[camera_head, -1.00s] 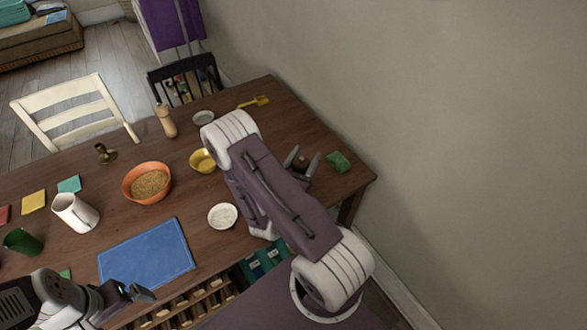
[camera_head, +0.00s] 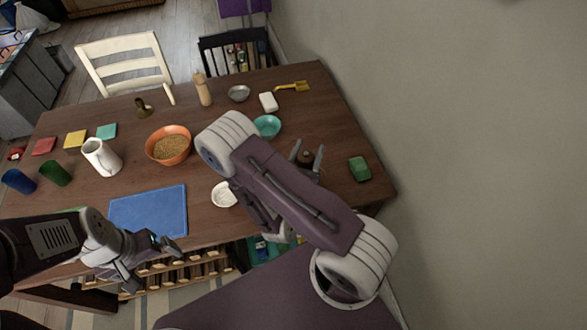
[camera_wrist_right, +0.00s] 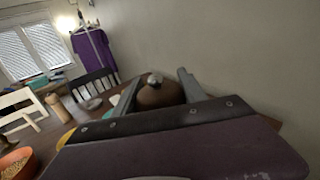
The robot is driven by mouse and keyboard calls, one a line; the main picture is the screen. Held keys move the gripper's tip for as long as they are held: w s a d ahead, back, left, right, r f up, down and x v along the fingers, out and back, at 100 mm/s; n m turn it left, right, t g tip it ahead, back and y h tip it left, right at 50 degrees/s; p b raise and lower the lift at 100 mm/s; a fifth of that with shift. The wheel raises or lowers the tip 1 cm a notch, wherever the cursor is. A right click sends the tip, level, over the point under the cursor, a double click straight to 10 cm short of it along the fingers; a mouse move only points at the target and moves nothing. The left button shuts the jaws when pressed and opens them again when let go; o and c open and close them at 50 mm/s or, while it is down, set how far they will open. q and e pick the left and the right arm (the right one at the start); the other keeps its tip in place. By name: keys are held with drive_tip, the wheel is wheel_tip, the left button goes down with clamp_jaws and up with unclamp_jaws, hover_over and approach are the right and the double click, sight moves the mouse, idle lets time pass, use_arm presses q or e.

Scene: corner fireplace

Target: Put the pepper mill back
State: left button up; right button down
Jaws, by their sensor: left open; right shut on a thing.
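My right gripper (camera_head: 308,152) is shut on a dark brown, rounded pepper mill (camera_head: 306,159) near the right end of the table. In the right wrist view the mill's brown top (camera_wrist_right: 160,97) with a silver knob shows between the two fingers; its lower part is hidden by the gripper. I cannot tell whether its base touches the table. A light wooden mill-shaped thing (camera_head: 204,91) stands upright near the table's far edge. My left gripper (camera_head: 150,262) is open and empty near the front edge, below the blue mat.
The wooden table (camera_head: 335,110) holds an orange bowl (camera_head: 158,154), teal bowl (camera_head: 267,126), white bowl (camera_head: 224,194), green block (camera_head: 359,169), white block (camera_head: 268,102), yellow scoop (camera_head: 293,86), white mug (camera_head: 101,157) and blue mat (camera_head: 148,211). A wall (camera_head: 450,130) stands to the right.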

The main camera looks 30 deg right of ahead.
use_arm(q)
wheel_tip(320, 180, down, 10)
drive_tip(key=b, duration=0.7)
drive_tip(key=shift+r, duration=0.2)
use_arm(e)
drive_tip(key=w+f, duration=0.9)
drive_tip(key=f, duration=0.1)
drive_tip(key=shift+w+d, duration=0.4)
drive_tip(key=shift+s+f, duration=0.1)
drive_tip(key=shift+f, duration=0.1)
use_arm(q)
drive_tip(key=shift+w+f, duration=0.1)
use_arm(e)
drive_tip(key=c, duration=0.6)
unclamp_jaws()
drive_tip(key=shift+c, duration=0.2)
